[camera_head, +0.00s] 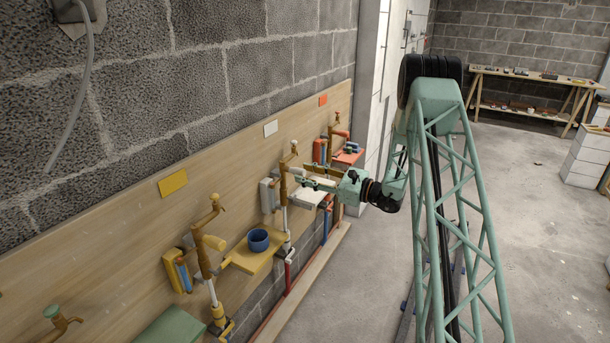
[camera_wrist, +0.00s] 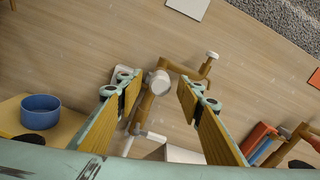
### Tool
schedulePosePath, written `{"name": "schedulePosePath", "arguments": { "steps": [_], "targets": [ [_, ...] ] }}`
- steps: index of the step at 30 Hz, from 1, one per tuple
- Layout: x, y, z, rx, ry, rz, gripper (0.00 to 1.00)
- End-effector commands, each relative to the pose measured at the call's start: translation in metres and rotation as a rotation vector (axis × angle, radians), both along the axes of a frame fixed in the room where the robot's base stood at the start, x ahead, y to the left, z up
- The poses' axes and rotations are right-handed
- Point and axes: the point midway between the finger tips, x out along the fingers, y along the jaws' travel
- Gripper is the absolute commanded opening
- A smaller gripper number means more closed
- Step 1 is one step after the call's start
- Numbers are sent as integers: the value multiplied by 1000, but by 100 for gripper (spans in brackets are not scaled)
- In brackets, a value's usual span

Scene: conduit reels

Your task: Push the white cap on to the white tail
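My gripper (camera_wrist: 160,90) is open, with its two padded fingers on either side of the brown white-station fitting (camera_wrist: 145,106) in the wrist view. A white round piece (camera_wrist: 158,82) faces the camera on the fitting, between the fingertips in the picture. It looks like the white cap at the tail, but I cannot tell cap from tail or how far it is seated. No contact with the fingers shows, and depth is unclear. In the head view my gripper (camera_head: 308,182) is at the white station's fitting (camera_head: 284,183), which it partly hides.
A white shelf (camera_head: 312,196) is below my gripper. A white knob (camera_wrist: 212,54) on the fitting's arm stands close to the right finger. The yellow shelf with a blue cup (camera_wrist: 40,112) lies left. The orange station (camera_wrist: 258,138) lies right. Open floor (camera_head: 370,270) is behind.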

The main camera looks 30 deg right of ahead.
Motion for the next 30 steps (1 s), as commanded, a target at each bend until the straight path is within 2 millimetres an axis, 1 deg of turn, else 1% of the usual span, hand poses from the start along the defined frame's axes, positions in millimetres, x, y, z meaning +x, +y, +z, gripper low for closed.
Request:
{"name": "schedulePosePath", "arguments": {
  "steps": [8,24,30],
  "targets": [
    [-20,-15,0,0,0,-2,34],
    [-77,-55,0,0,0,-2,34],
    [-90,-63,0,0,0,-1,34]
  ]
}}
